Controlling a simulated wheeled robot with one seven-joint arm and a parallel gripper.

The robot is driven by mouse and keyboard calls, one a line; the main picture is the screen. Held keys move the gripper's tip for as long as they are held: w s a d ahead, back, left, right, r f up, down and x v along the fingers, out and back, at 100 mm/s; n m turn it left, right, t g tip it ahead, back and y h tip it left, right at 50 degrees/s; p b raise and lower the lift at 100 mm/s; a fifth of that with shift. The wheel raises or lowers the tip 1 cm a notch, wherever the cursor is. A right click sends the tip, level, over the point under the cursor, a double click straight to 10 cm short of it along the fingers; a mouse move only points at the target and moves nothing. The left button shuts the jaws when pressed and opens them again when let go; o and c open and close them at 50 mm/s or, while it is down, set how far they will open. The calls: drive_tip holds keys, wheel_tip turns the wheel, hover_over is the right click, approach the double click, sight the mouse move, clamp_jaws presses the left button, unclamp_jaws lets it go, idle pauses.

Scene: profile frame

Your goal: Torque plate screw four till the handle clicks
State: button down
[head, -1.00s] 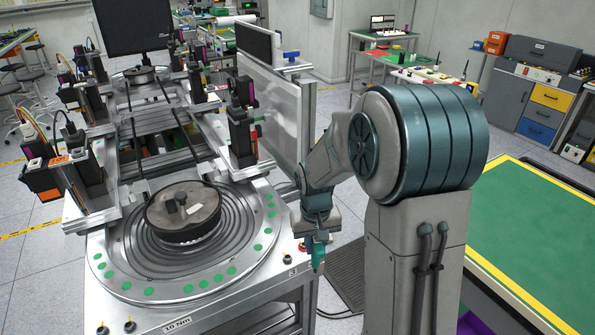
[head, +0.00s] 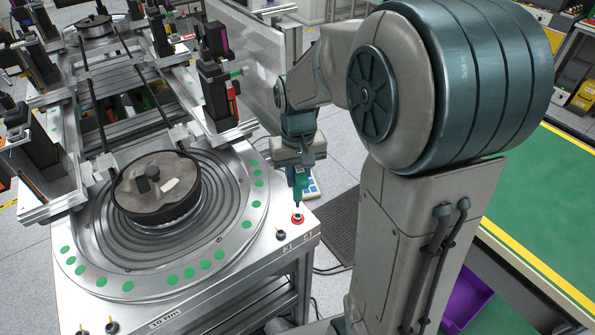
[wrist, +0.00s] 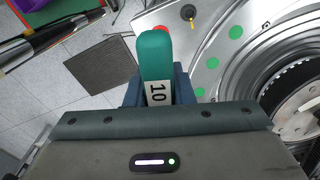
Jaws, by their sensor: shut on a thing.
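My gripper (wrist: 157,90) is shut on a green torque handle (wrist: 155,55) marked 10, which also shows in the head view (head: 299,187). The handle points down, its lower end just above or at a red-collared screw (head: 296,218) at the right corner of the steel plate (head: 255,262). I cannot tell whether they touch. In the wrist view the handle mostly hides the red collar (wrist: 161,29). The number marks by these screws are too small to read.
A round grooved fixture (head: 225,231) with green dots and a dark round part (head: 156,183) fills the plate's middle. More screws (head: 111,327) stand at the front left. A grey panel (head: 250,75) rises behind the gripper. A dark mat (head: 338,235) lies right of the bench.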

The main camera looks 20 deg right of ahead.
sight(297, 200)
drive_tip(key=shift+f+b, duration=0.65)
drive_tip(key=shift+f, duration=0.5)
drive_tip(key=shift+f+b, duration=1)
drive_tip(key=shift+f, duration=0.2)
idle(0.8)
drive_tip(key=m, duration=1.1)
drive_tip(key=shift+m, duration=0.4)
drive_tip(key=m, duration=0.3)
drive_tip(key=shift+a+m, duration=0.1)
drive_tip(key=shift+m, duration=0.3)
drive_tip(key=shift+r, duration=0.1)
